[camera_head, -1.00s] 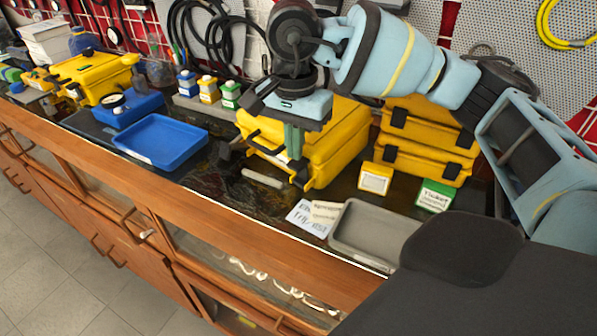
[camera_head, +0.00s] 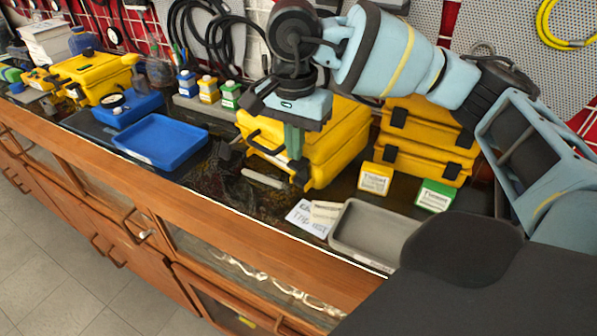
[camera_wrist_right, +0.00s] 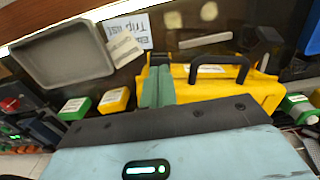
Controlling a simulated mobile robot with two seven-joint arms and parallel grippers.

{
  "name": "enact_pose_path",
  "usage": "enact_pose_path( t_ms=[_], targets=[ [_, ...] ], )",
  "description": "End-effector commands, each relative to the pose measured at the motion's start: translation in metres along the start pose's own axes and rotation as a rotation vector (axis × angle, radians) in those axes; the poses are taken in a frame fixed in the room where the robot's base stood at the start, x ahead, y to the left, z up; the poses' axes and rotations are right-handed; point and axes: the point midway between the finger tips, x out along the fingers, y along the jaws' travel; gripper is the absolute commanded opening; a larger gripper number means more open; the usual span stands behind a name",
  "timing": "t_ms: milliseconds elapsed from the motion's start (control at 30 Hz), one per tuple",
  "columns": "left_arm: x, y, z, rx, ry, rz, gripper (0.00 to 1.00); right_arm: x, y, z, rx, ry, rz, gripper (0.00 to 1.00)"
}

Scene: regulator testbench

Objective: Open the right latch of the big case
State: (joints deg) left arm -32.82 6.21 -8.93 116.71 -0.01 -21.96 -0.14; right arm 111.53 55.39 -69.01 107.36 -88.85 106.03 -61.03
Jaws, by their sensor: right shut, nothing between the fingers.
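The big yellow case (camera_head: 335,143) lies closed on the dark bench, with a black handle on its front; it also shows in the right wrist view (camera_wrist_right: 262,88). Its dark right latch (camera_head: 300,172) is at the front, near the right corner, partly hidden by my fingers. My right gripper (camera_head: 294,155) points down at the front of the case by this latch, its green fingers shut and empty. In the right wrist view the fingers (camera_wrist_right: 157,78) overlap the case's front beside the handle (camera_wrist_right: 220,66). Whether they touch the latch cannot be told. My left gripper is not in view.
A grey tray (camera_head: 345,243), paper labels (camera_head: 307,218), a small yellow box (camera_head: 375,179) and a green-and-white box (camera_head: 434,196) lie to the right. Stacked yellow cases (camera_head: 425,150) stand behind. A blue tray (camera_head: 160,141) lies left. A grey bar (camera_head: 264,179) lies in front of the case.

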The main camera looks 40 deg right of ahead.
Motion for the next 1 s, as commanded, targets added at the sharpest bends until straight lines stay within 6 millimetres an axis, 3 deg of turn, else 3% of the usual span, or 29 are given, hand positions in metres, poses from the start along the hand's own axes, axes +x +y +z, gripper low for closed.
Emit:
enact_pose_path(
  t_ms=[1000],
  targets=[
    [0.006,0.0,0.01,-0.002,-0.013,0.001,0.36,0.02,0.0,0.0,0.001,0.0,0.001,0.0]
  ],
)
